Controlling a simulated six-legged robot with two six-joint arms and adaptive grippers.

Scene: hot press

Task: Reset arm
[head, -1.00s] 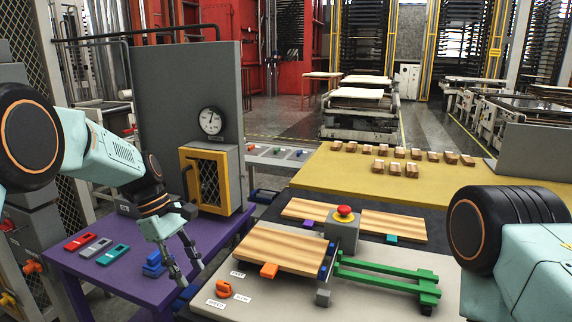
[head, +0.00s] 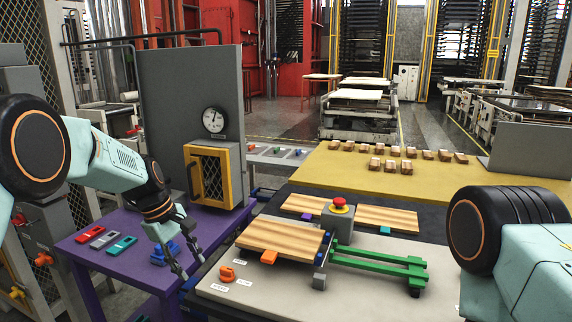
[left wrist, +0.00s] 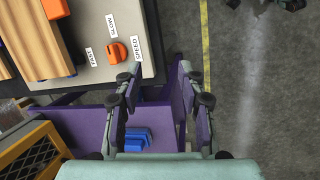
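My left gripper (head: 191,268) hangs at the right edge of the purple table, beside the orange knob (head: 227,273) of the grey worktable. Its two fingers are apart with nothing between them. In the left wrist view, the open left gripper (left wrist: 160,72) shows fingers over the gap between worktable and floor, with the knob (left wrist: 117,52) to their left. A blue block (head: 165,252) lies on the purple table just left of the gripper; it also shows in the left wrist view (left wrist: 135,138). At the right only a link of my right arm shows; its gripper is out of view.
The purple table (head: 105,262) also bears red, grey and teal pieces and the press with a yellow-framed door (head: 210,175). The worktable (head: 262,296) holds wooden boards, green rails (head: 380,262) and a red button (head: 340,202). A yellow table (head: 440,180) with several wood blocks stands behind.

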